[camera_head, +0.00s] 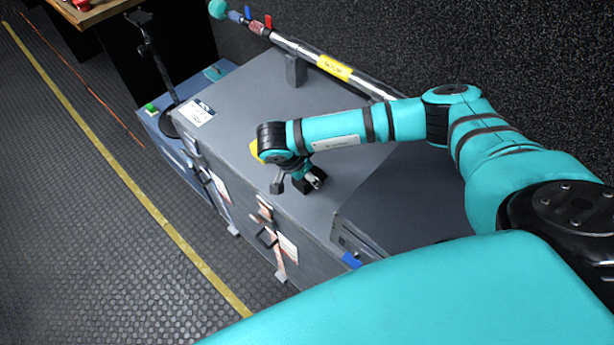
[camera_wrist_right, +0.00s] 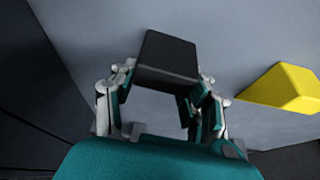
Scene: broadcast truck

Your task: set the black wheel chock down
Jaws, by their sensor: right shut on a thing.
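The black wheel chock (camera_wrist_right: 167,57) is between the fingers of my right gripper (camera_wrist_right: 165,88) in the right wrist view, and the gripper is shut on it. In the head view my right gripper (camera_head: 298,178) points down over the top of a grey case (camera_head: 240,105), close to its front edge. The chock is mostly hidden there by the gripper. I cannot tell whether it touches the case top. A yellow chock (camera_wrist_right: 283,90) sits on the case beside it; in the head view the yellow chock (camera_head: 254,151) is partly behind my wrist. My left gripper is not in view.
A pole with a yellow label (camera_head: 333,66) runs along the back of the case. A black stand (camera_head: 160,75) is at the left on a blue case (camera_head: 215,73). A lower dark surface (camera_head: 400,195) lies to the right.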

